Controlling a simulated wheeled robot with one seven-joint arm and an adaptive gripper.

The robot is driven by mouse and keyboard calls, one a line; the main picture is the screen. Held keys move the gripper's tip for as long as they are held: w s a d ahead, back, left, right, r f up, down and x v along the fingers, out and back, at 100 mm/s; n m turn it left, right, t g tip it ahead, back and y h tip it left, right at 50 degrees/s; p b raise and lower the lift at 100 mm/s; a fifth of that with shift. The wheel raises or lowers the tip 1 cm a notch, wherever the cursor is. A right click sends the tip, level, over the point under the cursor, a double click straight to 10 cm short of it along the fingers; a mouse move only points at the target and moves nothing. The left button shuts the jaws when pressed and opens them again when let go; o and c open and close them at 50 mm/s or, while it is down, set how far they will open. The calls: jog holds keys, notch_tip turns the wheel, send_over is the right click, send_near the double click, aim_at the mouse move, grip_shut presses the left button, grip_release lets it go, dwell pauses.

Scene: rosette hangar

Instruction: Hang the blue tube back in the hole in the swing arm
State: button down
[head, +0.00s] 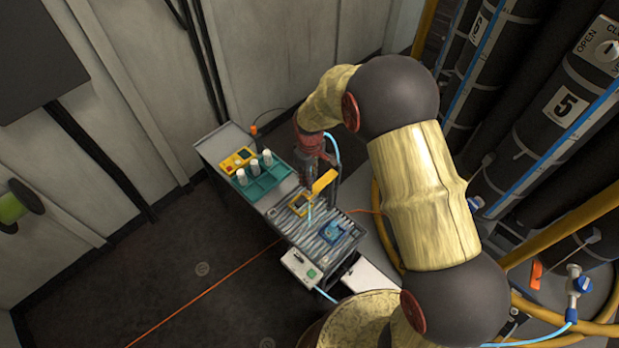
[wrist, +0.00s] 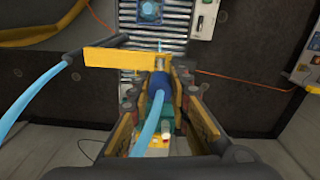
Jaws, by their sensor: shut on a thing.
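The swing arm is a yellow flat bar (head: 325,181). In the wrist view the bar (wrist: 115,60) reaches in from the left and ends just beyond my fingertips. My gripper (wrist: 160,80) is shut on the blue tube (wrist: 157,84), around its dark blue collar. The tube's light blue hose (wrist: 146,133) trails back toward the camera. Its metal front end overlaps the bar's end, and a thin pale tip shows beyond. I cannot tell whether it is in the hole or beside it; the hole is hidden. In the head view my gripper (head: 310,178) points down beside the bar.
Below is a slatted roller bed (head: 325,235) with a yellow-framed piece (head: 301,203) and a blue piece (head: 334,230). A green tray (head: 277,182) with white bottles stands behind. Black cylinders (head: 560,105) stand at the right.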

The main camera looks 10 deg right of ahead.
jog(key=shift+f+b, duration=0.4)
jog(key=shift+f, duration=0.55)
jog(key=shift+f+b, duration=1.25)
jog(key=shift+f, duration=0.8)
jog(key=c, duration=1.6)
grip_release()
jog(key=shift+s+f, duration=0.15)
jog(key=shift+c, duration=0.2)
jog(key=shift+o, duration=0.3)
jog(key=o, duration=0.6)
